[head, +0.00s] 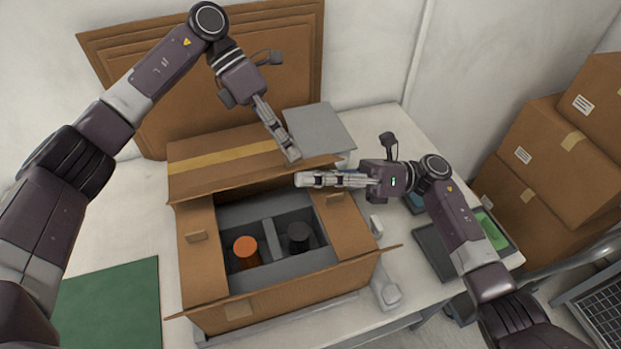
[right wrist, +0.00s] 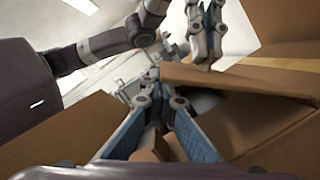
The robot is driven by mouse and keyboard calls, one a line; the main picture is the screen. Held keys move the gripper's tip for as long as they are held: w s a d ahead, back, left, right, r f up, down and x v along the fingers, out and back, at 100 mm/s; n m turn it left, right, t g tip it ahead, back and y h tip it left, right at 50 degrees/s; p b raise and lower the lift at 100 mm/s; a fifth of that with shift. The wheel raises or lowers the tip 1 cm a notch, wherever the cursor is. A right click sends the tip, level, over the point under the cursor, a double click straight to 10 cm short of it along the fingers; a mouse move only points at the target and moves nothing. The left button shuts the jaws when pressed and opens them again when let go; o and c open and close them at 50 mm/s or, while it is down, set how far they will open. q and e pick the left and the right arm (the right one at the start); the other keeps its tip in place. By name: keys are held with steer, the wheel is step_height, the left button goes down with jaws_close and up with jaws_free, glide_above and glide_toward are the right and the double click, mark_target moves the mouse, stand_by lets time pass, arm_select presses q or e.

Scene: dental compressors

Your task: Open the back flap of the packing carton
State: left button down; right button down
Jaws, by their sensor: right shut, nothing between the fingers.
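The packing carton (head: 300,290) stands on the table with its top open. Its back flap (head: 220,172), a brown panel with a tan tape strip, rises at the far side; it also shows in the right wrist view (right wrist: 235,82). My left gripper (head: 293,156) points down at the flap's right part, fingers close together; whether it touches cannot be told. My right gripper (head: 300,180) is shut and empty, pointing left above the carton's back right corner, just in front of the flap. Inside, an orange-topped item (head: 246,247) and a dark cylinder (head: 299,236) sit in grey compartments.
The front flap (head: 320,272) and the side flaps are folded outward. A grey panel (head: 320,128) lies behind the carton. A green mat (head: 110,305) is at left. Stacked cartons (head: 545,165) stand at right. Large cardboard sheets lean on the back wall.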

arm_select(q)
steer(key=c, duration=2.2)
jaws_free()
steer(key=shift+s+d+f, duration=0.1)
steer(key=shift+s+f, duration=0.1)
steer(key=shift+f, duration=0.05)
arm_select(e)
steer(key=shift+w+r, duration=0.2)
steer(key=shift+r, duration=0.1)
